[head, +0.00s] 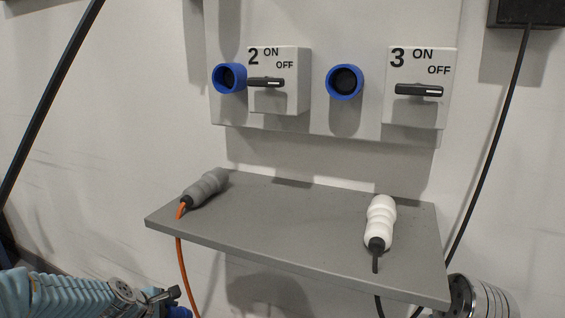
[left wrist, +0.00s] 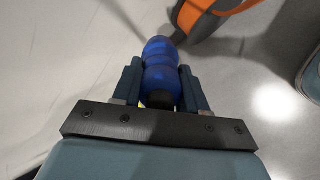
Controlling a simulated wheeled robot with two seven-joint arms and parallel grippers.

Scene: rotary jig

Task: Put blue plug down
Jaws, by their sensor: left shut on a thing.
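The blue plug (left wrist: 161,66) is between the two fingers of my left gripper (left wrist: 160,85) in the left wrist view, and the gripper is shut on it. In the head view my left gripper (head: 172,300) is at the bottom left, below and in front of the shelf. A small part of the blue plug (head: 180,312) shows there at the bottom edge, the rest cut off by the frame. My right gripper is not seen in either view; only a round metal part of mine shows at the lower right.
A grey shelf (head: 290,225) holds a grey plug (head: 206,187) with an orange cable at left and a white plug (head: 380,220) at right. Its middle is clear. Above are two blue sockets (head: 229,78) (head: 345,82) and switch boxes 2 (head: 292,94) and 3 (head: 418,108).

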